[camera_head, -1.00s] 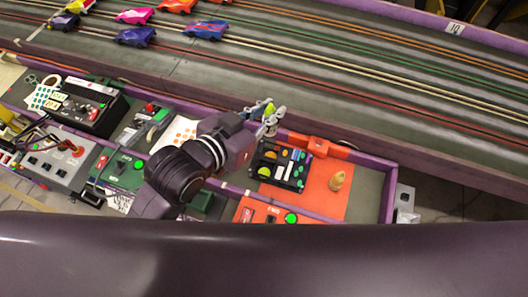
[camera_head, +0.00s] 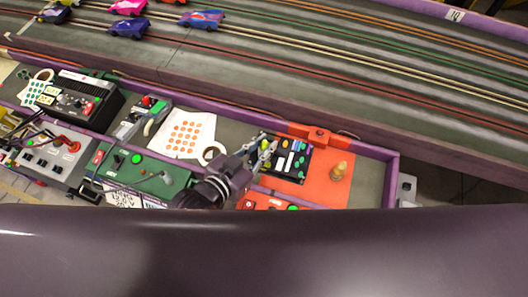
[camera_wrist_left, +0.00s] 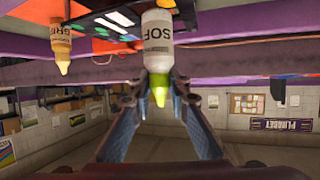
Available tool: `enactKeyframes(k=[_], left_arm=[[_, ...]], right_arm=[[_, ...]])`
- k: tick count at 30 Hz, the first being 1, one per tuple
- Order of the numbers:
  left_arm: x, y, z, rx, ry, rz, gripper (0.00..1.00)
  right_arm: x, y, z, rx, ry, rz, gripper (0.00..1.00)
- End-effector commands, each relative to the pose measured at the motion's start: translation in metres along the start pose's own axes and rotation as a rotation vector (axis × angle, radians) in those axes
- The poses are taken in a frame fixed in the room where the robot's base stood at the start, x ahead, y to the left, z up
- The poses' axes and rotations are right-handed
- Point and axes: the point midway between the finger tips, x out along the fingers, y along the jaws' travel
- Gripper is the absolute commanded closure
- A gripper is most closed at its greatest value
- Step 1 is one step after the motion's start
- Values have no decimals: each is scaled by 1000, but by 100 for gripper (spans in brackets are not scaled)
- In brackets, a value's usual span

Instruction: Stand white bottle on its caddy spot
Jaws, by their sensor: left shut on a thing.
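The white bottle (camera_wrist_left: 158,42) has a yellow-green nozzle and lettering starting "SOF". My left gripper (camera_wrist_left: 159,84) is shut on it around the nozzle end. In the wrist view, which is upside down, the bottle points the same way as the standing tan bottle, so it looks upright. The black caddy (camera_head: 300,177) has coloured round spots and white labels; it also shows in the wrist view (camera_wrist_left: 92,22). In the head view my left gripper (camera_head: 264,152) is at the caddy's left side and partly hides the bottle. Whether the bottle's base touches the caddy I cannot tell.
The tan bottle (camera_head: 338,171) stands on the orange mat (camera_head: 318,194) right of the caddy. A purple rail (camera_head: 375,150) borders the shelf. A sheet with orange dots (camera_head: 186,132) and control boxes lie left.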

Motion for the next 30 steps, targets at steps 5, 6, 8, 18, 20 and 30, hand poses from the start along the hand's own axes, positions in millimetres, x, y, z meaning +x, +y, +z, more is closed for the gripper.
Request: enactKeyframes(k=[5,6,8,18,20,30], left_arm=[[6,0,15,1,-1,0,100],[9,0,21,1,-1,0,100],[12,0,30,0,-1,1,100],[17,0,40,0,2,0,100],[17,0,40,0,2,0,100],[18,0,43,0,1,0,66]], right_arm=[[2,0,0,0,0,0,60],[4,0,0,1,0,0,60],[5,0,1,1,0,0,60],[5,0,1,1,0,0,60],[6,0,1,1,0,0,60],[6,0,1,1,0,0,60]])
